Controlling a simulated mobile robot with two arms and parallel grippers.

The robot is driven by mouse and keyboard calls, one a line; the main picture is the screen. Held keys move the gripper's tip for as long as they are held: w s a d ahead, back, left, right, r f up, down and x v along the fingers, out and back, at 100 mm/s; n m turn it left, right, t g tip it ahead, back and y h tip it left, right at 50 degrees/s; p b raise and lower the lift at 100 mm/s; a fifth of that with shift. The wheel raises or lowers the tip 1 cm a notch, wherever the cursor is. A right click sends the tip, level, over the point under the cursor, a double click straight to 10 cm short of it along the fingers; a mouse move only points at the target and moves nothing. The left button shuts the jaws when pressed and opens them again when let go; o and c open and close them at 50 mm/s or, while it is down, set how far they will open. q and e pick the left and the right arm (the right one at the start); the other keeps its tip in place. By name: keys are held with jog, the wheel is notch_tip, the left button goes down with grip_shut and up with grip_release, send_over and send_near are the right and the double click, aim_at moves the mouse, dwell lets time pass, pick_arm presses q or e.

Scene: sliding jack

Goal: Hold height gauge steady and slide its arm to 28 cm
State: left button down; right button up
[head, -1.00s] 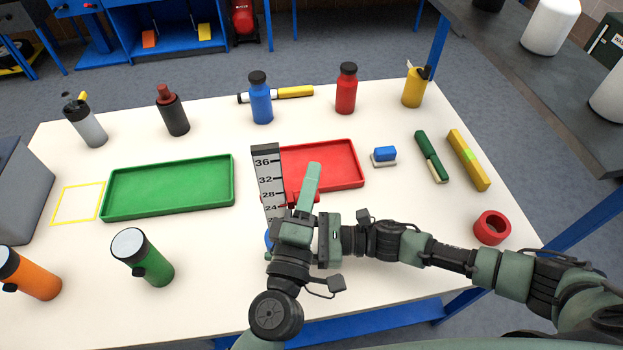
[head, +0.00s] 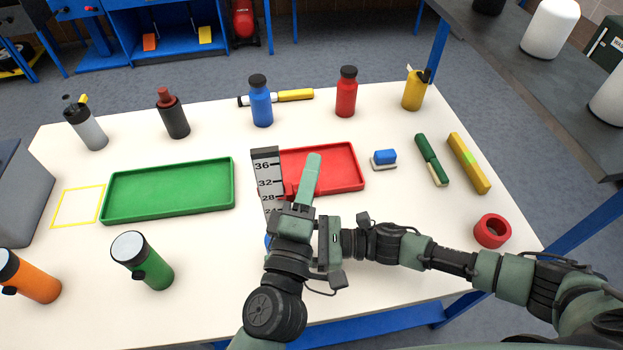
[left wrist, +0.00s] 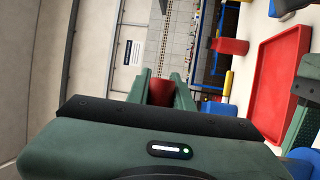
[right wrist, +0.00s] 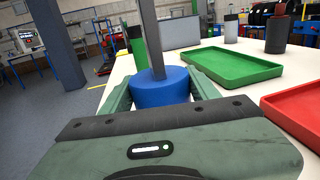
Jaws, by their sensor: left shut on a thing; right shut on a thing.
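The height gauge stands upright with a grey numbered scale (head: 267,180) and a round blue base (right wrist: 160,87). Its red slider (left wrist: 161,92) sits between the fingers of my left gripper (left wrist: 160,88), which is shut on it. In the head view, my left gripper (head: 308,182) covers most of the slider, and a bit of red shows close to the 28 mark; the exact reading is hidden. My right gripper (right wrist: 160,95) is shut around the blue base, low at the table. My left wrist hides most of the base in the head view.
A red tray (head: 350,183) lies right behind the gauge, and a green tray (head: 115,212) lies to its left. A green bottle (head: 142,260) stands front left. A blue-topped block (head: 385,157) and a red ring (head: 492,231) lie to the right. Several bottles line the back.

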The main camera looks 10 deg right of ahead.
pick_arm(q)
jog(key=shift+r, duration=0.25)
jog(key=c, duration=1.2)
grip_release()
jog(key=shift+c, duration=0.2)
jog(key=shift+f, duration=0.1)
jog(key=v, duration=1.2)
pick_arm(e)
jog(key=o, duration=1.9)
